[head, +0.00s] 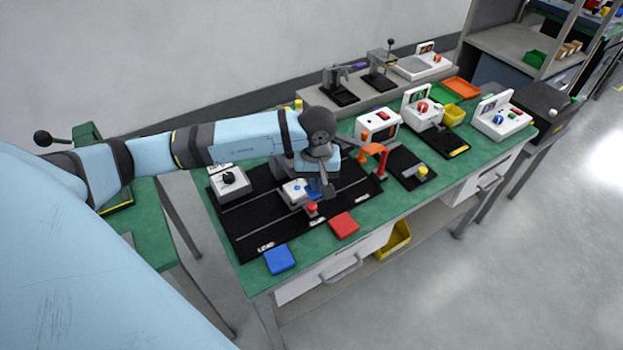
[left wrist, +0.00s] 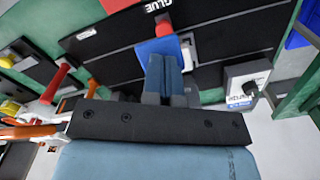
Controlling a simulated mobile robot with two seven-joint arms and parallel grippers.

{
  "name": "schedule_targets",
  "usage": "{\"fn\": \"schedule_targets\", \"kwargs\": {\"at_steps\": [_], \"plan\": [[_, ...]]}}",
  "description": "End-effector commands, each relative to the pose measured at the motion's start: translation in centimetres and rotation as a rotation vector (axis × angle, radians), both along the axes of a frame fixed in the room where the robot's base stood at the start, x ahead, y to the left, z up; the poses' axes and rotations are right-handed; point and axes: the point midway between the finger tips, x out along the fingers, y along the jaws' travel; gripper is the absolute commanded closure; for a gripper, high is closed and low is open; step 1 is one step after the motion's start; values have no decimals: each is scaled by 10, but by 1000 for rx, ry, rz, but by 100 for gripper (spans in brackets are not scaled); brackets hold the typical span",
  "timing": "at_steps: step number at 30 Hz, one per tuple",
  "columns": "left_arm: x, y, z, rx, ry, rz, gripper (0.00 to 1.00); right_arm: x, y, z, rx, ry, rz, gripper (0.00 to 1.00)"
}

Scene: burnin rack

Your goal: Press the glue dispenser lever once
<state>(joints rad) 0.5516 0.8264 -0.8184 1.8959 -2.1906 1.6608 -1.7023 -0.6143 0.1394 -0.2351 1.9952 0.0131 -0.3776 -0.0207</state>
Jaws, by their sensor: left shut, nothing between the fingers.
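The glue station is marked by a GLUE label (left wrist: 183,5) in the left wrist view. Beside the label stands a short red knob (left wrist: 163,27), with a blue part (left wrist: 160,47) just behind it. In the head view the red knob (head: 311,208) stands on the black mat, near a white unit with a blue button (head: 294,192). I cannot tell for sure which part is the lever. My left gripper (head: 328,190) points down over this spot, shut and empty. Its fingers (left wrist: 165,70) overlap the blue part in the wrist view; contact is unclear. My right gripper is out of view.
An orange arched part (head: 374,152) stands close to the right of my gripper. A red pad (head: 344,225) and a blue pad (head: 279,259) lie along the front edge. A white box with a black knob (head: 229,181) is at the left. Several devices fill the bench's right.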

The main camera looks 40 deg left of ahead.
Motion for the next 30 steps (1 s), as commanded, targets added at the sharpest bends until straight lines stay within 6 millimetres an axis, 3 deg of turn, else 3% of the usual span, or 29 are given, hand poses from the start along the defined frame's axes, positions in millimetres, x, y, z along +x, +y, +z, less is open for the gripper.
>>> {"fn": "schedule_targets", "kwargs": {"at_steps": [8, 30], "plan": [[0, 0, 1, 1, 1, 0, 100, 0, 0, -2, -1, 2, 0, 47], [-1, -2, 36, 1, 1, 0, 100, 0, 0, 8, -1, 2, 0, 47]]}}
